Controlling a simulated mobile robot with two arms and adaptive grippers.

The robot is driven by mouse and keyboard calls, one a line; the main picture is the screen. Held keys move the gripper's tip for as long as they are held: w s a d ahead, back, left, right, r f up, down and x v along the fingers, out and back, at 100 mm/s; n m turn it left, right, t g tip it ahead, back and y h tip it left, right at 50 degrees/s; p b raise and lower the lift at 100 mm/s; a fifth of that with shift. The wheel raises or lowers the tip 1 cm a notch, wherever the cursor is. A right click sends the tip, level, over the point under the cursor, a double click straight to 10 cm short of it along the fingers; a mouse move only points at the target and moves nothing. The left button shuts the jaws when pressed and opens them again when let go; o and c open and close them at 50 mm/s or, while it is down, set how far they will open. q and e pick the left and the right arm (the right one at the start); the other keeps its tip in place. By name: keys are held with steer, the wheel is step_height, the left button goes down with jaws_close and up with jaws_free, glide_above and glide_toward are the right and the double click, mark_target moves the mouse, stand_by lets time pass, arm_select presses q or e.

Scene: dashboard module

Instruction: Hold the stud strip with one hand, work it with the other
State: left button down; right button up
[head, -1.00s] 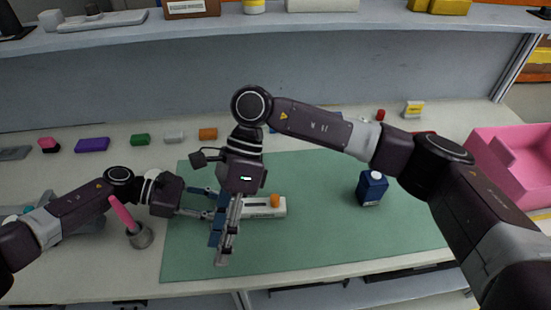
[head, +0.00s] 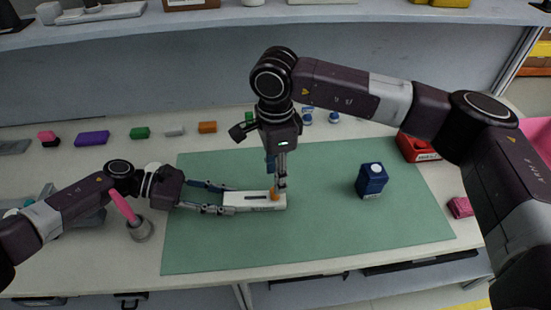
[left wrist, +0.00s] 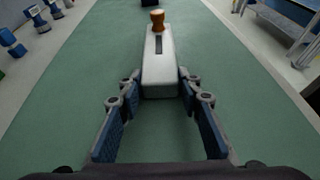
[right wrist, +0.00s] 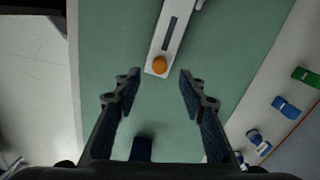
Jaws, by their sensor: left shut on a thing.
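The stud strip appears to be a white bar (head: 240,200) with a dark slot and an orange knob (head: 275,193) near its right end. It lies on the green mat (head: 330,235). My left gripper (head: 228,198) is shut on the bar's left end, with one finger along each side; the left wrist view shows the bar (left wrist: 160,72) between the fingers. My right gripper (head: 281,186) points down over the knob end. In the right wrist view its fingers (right wrist: 160,77) are apart, and the knob (right wrist: 160,65) shows just beyond the gap between their tips.
A blue carton (head: 371,180) stands on the mat to the right. A red bin (head: 418,148) is behind it. A grey cup with a pink handle (head: 139,228) stands near my left arm. Several coloured blocks line the back. The mat's front is clear.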

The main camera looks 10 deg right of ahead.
steer(key=shift+f, duration=2.55)
jaws_close()
steer(key=shift+r, duration=0.3)
steer(key=shift+r, duration=2.9)
